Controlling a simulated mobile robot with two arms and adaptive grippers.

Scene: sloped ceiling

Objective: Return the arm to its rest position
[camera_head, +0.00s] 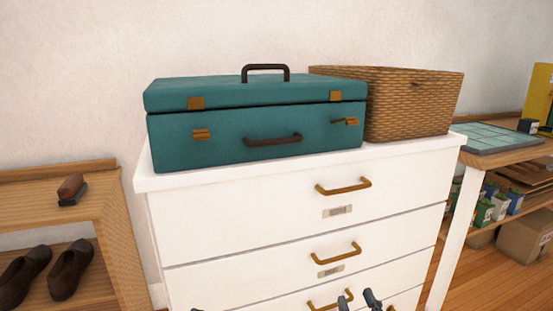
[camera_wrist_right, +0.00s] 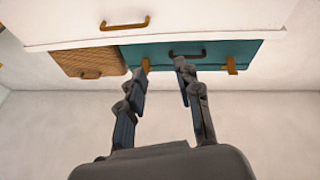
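My right gripper (camera_head: 358,300) shows at the bottom edge of the head view, in front of the lower drawers of the white dresser (camera_head: 300,215). In the right wrist view its two fingers (camera_wrist_right: 161,72) stand apart with nothing between them, so it is open and empty. Only a small dark tip of my left gripper (camera_head: 197,309) shows at the bottom edge of the head view; the rest is out of frame. Its opening cannot be told.
A closed teal suitcase (camera_head: 220,122) and a wicker basket (camera_head: 415,105) sit on the dresser. A wooden shoe rack (camera_head: 120,240) with dark shoes (camera_head: 70,270) stands left. A table (camera_head: 510,155) with a tiled board (camera_head: 495,138) stands right, with boxes below it.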

